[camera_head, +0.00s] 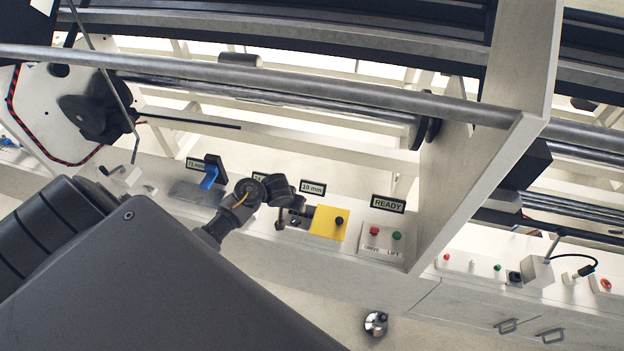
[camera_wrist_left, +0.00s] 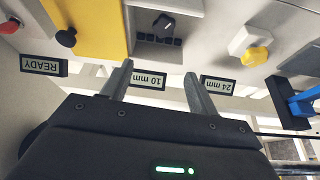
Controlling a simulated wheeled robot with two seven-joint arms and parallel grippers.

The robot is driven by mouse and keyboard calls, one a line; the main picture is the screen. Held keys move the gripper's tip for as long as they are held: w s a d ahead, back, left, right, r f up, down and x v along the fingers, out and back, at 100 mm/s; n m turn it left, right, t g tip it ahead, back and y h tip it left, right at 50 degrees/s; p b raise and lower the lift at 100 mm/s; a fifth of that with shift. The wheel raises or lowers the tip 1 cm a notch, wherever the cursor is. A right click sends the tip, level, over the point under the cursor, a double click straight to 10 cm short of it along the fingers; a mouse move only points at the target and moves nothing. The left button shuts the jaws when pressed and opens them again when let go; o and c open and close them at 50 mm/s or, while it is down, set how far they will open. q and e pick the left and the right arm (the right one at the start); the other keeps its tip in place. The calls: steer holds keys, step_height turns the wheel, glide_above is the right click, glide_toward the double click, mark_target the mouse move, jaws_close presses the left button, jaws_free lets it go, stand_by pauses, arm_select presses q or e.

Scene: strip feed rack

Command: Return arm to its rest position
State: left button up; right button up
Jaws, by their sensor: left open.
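My left arm (camera_head: 190,285) fills the lower left of the head view, with its wrist reaching over the rack's front panel. My left gripper (camera_wrist_left: 158,69) is open, with nothing between its fingers in the wrist view. Its fingers stand in front of the panel near the 10 mm label (camera_wrist_left: 149,80) and the 24 mm label (camera_wrist_left: 217,85). In the head view the left gripper (camera_head: 284,212) is just left of the yellow plate (camera_head: 326,224), small and partly hidden by its own wrist. I cannot tell whether it touches the panel. My right gripper is in neither view.
A black knob (camera_wrist_left: 66,38) stands out from the yellow plate. A blue lever (camera_head: 209,177) is left of the wrist. Right are the READY sign (camera_head: 388,204), a red button (camera_head: 374,231) and a green button (camera_head: 397,236). A long metal bar (camera_head: 300,82) crosses above the panel.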

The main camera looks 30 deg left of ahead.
arm_select(q)
steer(key=shift+s+r, duration=0.1)
stand_by(0.5)
steer(key=s+d+r+m, duration=0.2)
steer(key=s+d+r, duration=0.25)
steer(key=s, duration=0.35)
steer(key=s+d+r+m+h, duration=0.1)
steer(key=s+d+r, duration=0.2)
steer(key=s+d, duration=0.35)
steer(key=s+d+r+m, duration=0.2)
steer(key=s+d+r, duration=0.1)
steer(key=s, duration=0.7)
step_height(320, 180, down, 31)
steer(key=g+b, duration=0.2)
steer(key=b, duration=0.6)
steer(key=s+a+f+b, duration=0.1)
steer(key=s+f+b, duration=0.2)
steer(key=s+f, duration=0.5)
steer(key=s+a+f+g+b, duration=0.1)
steer(key=s+a+f+b, duration=0.1)
steer(key=s+f, duration=0.7)
step_height(320, 180, down, 7)
steer(key=shift+s+f+b, duration=0.15)
steer(key=shift+s+b, duration=0.05)
steer(key=shift+b, duration=0.45)
